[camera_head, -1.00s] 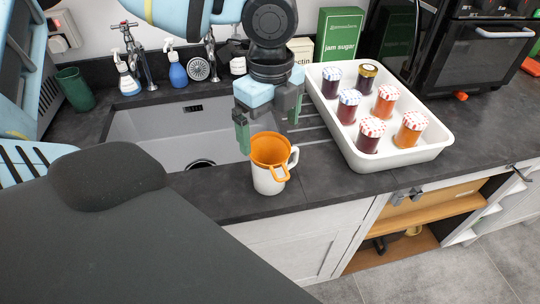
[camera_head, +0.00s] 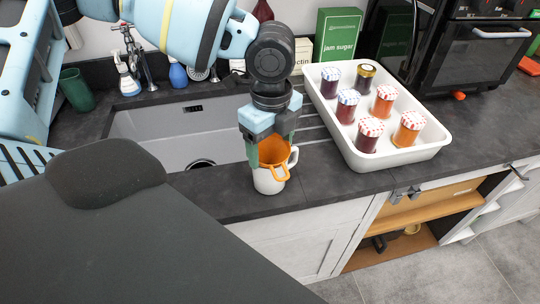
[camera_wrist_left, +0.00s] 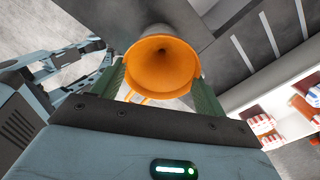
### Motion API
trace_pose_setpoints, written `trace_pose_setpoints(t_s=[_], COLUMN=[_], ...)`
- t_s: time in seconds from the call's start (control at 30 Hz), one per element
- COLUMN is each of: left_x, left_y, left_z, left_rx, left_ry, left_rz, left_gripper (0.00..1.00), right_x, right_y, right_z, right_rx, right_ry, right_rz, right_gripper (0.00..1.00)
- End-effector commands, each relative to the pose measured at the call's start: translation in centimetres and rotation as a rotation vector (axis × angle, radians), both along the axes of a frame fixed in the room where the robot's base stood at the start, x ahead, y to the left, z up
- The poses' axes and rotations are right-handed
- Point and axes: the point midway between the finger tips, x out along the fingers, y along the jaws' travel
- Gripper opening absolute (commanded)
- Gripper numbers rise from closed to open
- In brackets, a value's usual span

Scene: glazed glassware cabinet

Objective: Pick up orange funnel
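The orange funnel (camera_head: 273,157) sits mouth up in a white mug (camera_head: 270,184) at the counter's front edge, its handle loop toward the front. My left gripper (camera_head: 271,150) is down over it from above, one green finger on each side of the rim. In the left wrist view the funnel (camera_wrist_left: 162,68) fills the space between the green fingers (camera_wrist_left: 160,88), which lie against its outer sides. The funnel's spout is hidden inside the mug. My right gripper is not in view.
A white tray (camera_head: 434,144) with several jam jars stands to the right. The sink (camera_head: 170,137) lies behind and left of the mug. A green cup (camera_head: 76,90) stands at the far left. A jam sugar box (camera_head: 337,36) is at the back.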

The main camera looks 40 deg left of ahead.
Motion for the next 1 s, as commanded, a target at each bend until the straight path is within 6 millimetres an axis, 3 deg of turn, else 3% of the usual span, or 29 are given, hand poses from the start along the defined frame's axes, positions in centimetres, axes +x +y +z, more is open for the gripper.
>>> trace_pose_setpoints(t_s=[0.1, 0.47, 1.0], left_x=[0.0, 0.1, 0.1], left_y=[0.0, 0.0, 0.0], left_z=[0.0, 0.6, 9.2], left_rx=[0.000, -0.001, 0.001], left_ry=[0.000, -0.003, -0.002], left_rz=[0.000, 0.000, 0.000], left_gripper=[0.51, 0.51, 0.51], right_x=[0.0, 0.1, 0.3], right_y=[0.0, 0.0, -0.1], right_z=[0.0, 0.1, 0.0], right_rx=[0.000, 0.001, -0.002], right_ry=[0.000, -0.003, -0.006], right_rz=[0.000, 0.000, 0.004], right_gripper=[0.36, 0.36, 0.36])
